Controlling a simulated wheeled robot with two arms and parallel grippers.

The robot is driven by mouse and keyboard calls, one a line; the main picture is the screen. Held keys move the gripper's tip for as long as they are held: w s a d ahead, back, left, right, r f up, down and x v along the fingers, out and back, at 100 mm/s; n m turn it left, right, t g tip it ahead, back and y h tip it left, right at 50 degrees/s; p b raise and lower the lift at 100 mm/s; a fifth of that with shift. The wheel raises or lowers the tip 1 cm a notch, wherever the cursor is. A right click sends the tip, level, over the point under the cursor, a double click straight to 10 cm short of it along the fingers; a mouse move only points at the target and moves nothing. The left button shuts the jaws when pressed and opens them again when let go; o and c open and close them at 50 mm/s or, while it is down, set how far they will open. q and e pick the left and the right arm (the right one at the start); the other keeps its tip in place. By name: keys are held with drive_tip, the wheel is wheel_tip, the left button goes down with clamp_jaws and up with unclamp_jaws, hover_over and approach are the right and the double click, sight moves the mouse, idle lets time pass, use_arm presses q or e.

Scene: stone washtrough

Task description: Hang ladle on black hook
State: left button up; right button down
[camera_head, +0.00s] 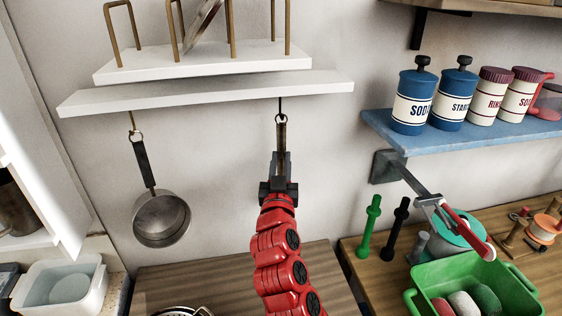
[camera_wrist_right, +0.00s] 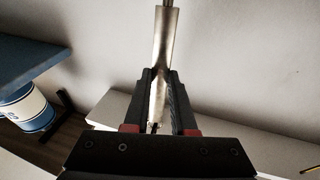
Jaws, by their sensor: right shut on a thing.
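The black hook (camera_head: 281,104) hangs under the front edge of the lower white shelf in the middle of the head view. My right gripper (camera_head: 280,168) is shut on the ladle's handle (camera_head: 281,135) just below it. The handle points up, and the ring at its top (camera_head: 281,118) meets the hook's lower end. I cannot tell whether the ring is around the hook. In the right wrist view the metal handle (camera_wrist_right: 164,45) runs between the dark fingers (camera_wrist_right: 159,95). The ladle's bowl is hidden. My left gripper is not in view.
A pan (camera_head: 161,218) hangs from a brass hook left of my right arm. The white shelf (camera_head: 200,94) is close above. A blue shelf (camera_head: 455,138) with several canisters is at right. A green basin (camera_head: 425,276) stands on the counter below. The wall between pan and ladle is clear.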

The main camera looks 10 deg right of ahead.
drive_tip(key=shift+c, duration=0.2)
unclamp_jaws()
idle(0.3)
drive_tip(key=shift+s, duration=0.15)
idle(0.7)
drive_tip(key=shift+b+v, duration=1.05)
drive_tip(key=shift+v, duration=0.5)
drive_tip(key=b+v, duration=0.2)
drive_tip(key=v, duration=0.1)
drive_tip(key=shift+s+a+f, duration=0.1)
drive_tip(key=shift+s, duration=0.2)
